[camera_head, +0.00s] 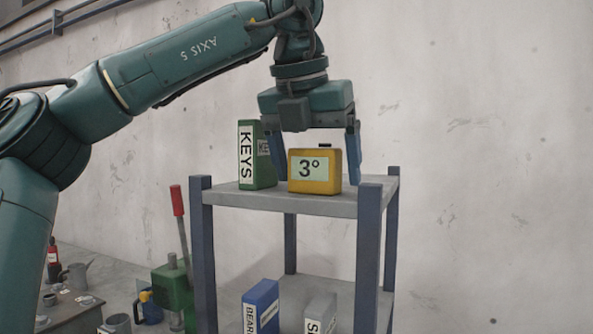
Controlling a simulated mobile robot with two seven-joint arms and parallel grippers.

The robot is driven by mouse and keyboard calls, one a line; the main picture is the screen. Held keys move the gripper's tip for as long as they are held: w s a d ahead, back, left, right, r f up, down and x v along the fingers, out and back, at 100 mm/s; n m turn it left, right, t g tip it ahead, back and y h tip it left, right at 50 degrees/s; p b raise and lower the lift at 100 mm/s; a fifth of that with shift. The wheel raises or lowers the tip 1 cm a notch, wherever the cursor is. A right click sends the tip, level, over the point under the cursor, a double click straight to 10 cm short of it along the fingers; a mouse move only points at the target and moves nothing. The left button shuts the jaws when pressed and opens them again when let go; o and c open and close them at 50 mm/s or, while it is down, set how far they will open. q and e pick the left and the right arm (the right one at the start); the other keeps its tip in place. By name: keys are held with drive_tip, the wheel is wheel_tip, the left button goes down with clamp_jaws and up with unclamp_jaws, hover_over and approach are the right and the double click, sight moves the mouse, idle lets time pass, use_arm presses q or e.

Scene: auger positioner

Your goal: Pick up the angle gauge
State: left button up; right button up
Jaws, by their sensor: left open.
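The angle gauge (315,186) is a small yellow box with a pale display reading 3° and a dark button on top. It stands upright on the top shelf (280,202) of a rack, near the front right post. My left gripper (316,170) is above it, pointing down and open. One finger shows to the left of the gauge and one to the right. The right finger looks apart from the gauge; I cannot tell whether the left finger touches it. My right gripper is not in view.
A green KEYS box (246,160) stands close to the left finger. Rack posts (203,250) rise slightly above the shelf. Blue (262,305) and grey (320,314) boxes stand on the lower shelf. A green jack (174,285) with a red-handled lever is left of the rack.

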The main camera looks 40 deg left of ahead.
use_arm(q)
drive_tip(key=shift+f, duration=0.2)
drive_tip(key=shift+w, duration=0.1)
drive_tip(key=shift+c, duration=0.5)
drive_tip(key=c, duration=1.1)
